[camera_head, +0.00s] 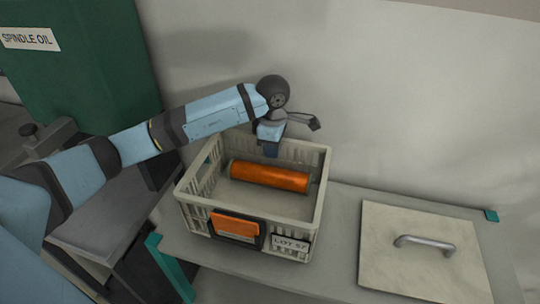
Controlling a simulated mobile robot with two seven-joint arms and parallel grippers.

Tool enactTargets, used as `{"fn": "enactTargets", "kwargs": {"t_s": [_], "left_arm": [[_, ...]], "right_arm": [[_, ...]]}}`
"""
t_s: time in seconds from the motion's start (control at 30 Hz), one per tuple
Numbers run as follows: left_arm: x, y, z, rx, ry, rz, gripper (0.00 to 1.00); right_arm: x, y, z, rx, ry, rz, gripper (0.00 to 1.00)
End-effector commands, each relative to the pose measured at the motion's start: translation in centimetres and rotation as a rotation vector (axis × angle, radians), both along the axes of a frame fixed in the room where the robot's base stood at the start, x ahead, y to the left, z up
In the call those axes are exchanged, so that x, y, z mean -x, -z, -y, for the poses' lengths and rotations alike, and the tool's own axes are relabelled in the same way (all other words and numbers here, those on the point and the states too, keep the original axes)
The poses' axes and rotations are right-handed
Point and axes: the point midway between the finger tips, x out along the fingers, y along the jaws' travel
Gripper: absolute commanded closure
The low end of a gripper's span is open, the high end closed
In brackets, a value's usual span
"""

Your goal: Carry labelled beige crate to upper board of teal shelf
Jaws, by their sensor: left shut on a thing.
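The beige crate (307,215) has slatted walls and a "LOT 57" label (290,243) on its front. An orange cylinder (268,176) lies inside it. An orange panel in a dark frame (236,226) is also on the crate's front. My left gripper (271,149) comes down at the crate's back wall and is shut on its rim; the fingertips are partly hidden. The crate is over the left part of the grey board (340,212) of the teal-cornered shelf. I cannot tell whether its base touches the board. My right gripper is out of view.
A flat beige lid-like panel (385,255) with a metal handle (425,243) lies on the board's right part. A narrow bare strip separates it from the crate. A wall (420,110) stands behind. A green "SPINDLE OIL" container (85,75) is at upper left.

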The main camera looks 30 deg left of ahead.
Motion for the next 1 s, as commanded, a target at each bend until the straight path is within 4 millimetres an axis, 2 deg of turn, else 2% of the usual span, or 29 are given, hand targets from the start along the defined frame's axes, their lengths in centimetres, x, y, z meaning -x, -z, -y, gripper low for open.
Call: {"fn": "enactTargets", "kwargs": {"t_s": [0.03, 0.1, 0.37, 0.5, 0.53, 0.63, 1.0], "left_arm": [[0.1, 1.2, 0.3, 0.001, 0.002, -0.001, 1.0], [0.2, 1.9, 0.5, 0.001, 0.003, 0.0, 1.0], [0.2, 2.0, 0.6, 0.001, 0.004, 0.001, 1.0], [0.2, 2.3, 0.6, 0.0, 0.004, 0.001, 1.0], [0.2, 2.5, 0.6, -0.001, 0.004, 0.0, 0.85], [0.2, 2.4, 0.6, -0.001, 0.004, 0.0, 0.62], [0.2, 1.7, 0.6, 0.0, 0.004, 0.001, 0.62]], "right_arm": [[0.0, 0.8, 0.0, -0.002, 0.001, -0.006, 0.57], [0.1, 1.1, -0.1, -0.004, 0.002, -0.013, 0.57], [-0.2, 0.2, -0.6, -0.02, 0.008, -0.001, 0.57], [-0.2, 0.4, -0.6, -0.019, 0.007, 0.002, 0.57], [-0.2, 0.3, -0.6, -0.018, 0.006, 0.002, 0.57], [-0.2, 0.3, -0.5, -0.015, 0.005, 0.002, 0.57], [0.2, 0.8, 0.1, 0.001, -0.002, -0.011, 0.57]]}}
